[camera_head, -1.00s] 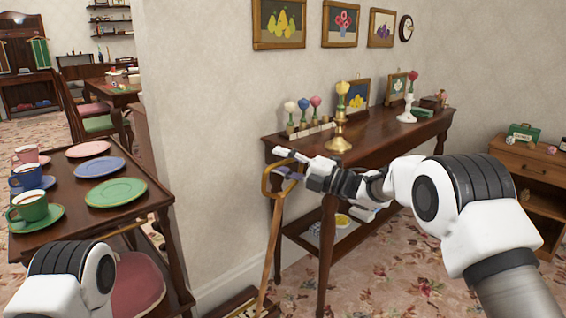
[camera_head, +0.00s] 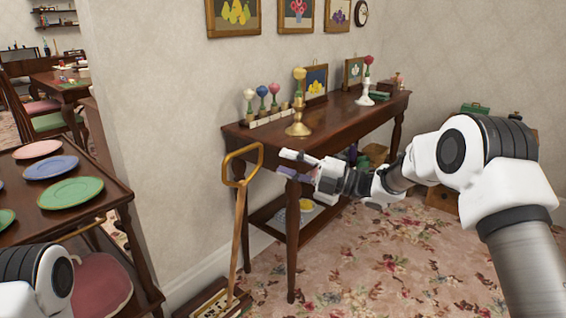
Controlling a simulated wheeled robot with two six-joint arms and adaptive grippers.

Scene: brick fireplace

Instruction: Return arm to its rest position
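My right arm reaches in from the right. Its gripper (camera_head: 284,164) is in front of the console table's front left corner, with its two fingers apart and nothing seen between them. A wooden stick with a loop handle (camera_head: 240,182) stands upright just left of the fingertips, with a small visible gap between. Of my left arm, only a white and black link shows at the lower left corner; the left gripper is out of view.
The dark console table (camera_head: 345,120) holds a brass candlestick (camera_head: 298,121), a white candlestick (camera_head: 366,92) and several flower-like ornaments. A tea trolley (camera_head: 108,203) with plates stands at left. A low box (camera_head: 208,299) is at the stick's foot. The carpet (camera_head: 390,265) at front right is clear.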

